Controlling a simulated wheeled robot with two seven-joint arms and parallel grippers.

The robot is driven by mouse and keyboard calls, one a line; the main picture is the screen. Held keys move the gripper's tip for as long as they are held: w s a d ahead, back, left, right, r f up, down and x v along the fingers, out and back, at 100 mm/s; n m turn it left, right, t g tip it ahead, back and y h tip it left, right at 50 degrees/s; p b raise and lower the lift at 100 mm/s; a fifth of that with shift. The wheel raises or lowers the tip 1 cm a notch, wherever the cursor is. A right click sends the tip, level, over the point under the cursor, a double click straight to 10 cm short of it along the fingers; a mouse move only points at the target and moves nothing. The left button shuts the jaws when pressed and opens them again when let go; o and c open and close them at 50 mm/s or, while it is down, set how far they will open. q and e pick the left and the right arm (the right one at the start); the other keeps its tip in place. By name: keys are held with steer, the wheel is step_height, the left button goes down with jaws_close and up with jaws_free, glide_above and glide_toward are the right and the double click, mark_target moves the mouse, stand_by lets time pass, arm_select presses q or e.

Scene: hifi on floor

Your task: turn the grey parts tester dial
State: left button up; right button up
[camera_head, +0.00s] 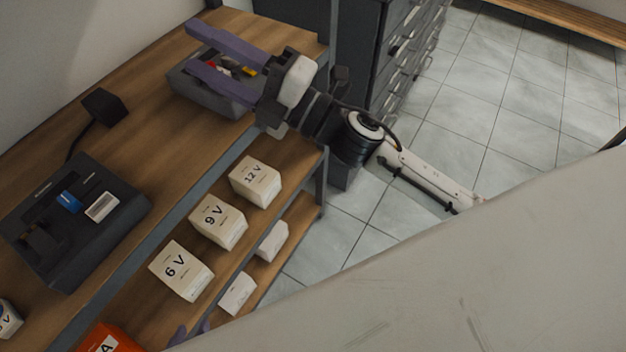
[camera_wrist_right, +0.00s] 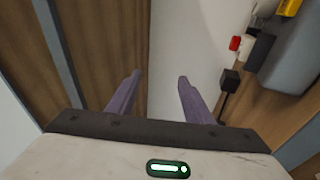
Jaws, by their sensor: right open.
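The parts tester (camera_head: 120,232) is a dark grey box on the wooden bench at the left of the head view, with a blue patch and a white label on top. A dark raised part (camera_head: 42,243) sits at its near left; I cannot tell whether this is the dial. My right gripper (camera_head: 190,47) is open and empty over the grey bin, well away from the tester. Its spread purple fingers also show in the right wrist view (camera_wrist_right: 159,80). My left gripper (camera_head: 192,332) shows only as purple tips at the bottom, mostly hidden by a pale surface.
The grey bin (camera_head: 238,106) holds small coloured parts. A black block (camera_head: 104,105) on a cable stands between bin and tester. White boxes marked 6 V (camera_head: 181,270), 9 V (camera_head: 217,221) and 12 V (camera_head: 255,181) sit on the shelf below, with an orange box (camera_head: 108,338).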

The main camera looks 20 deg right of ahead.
steer(key=s+d+f+m+g+h, duration=0.1)
steer(key=s+d+f+m+h, duration=0.2)
steer(key=f+m, duration=0.3)
steer(key=s+d+f+m+g+h, duration=0.1)
steer(key=s+d+f+m+h, duration=0.2)
steer(key=f+m, duration=0.4)
steer(key=s+d+f+m+g+h, duration=0.1)
steer(key=s+d+f+m+h, duration=0.2)
steer(key=f, duration=1)
steer(key=d+m+h, duration=0.2)
steer(key=m+h, duration=0.1)
steer(key=shift+s+d+f+g+h+p, duration=0.15)
steer(key=shift+d+f+g+h+p, duration=0.1)
steer(key=shift+g+h+p, duration=0.1)
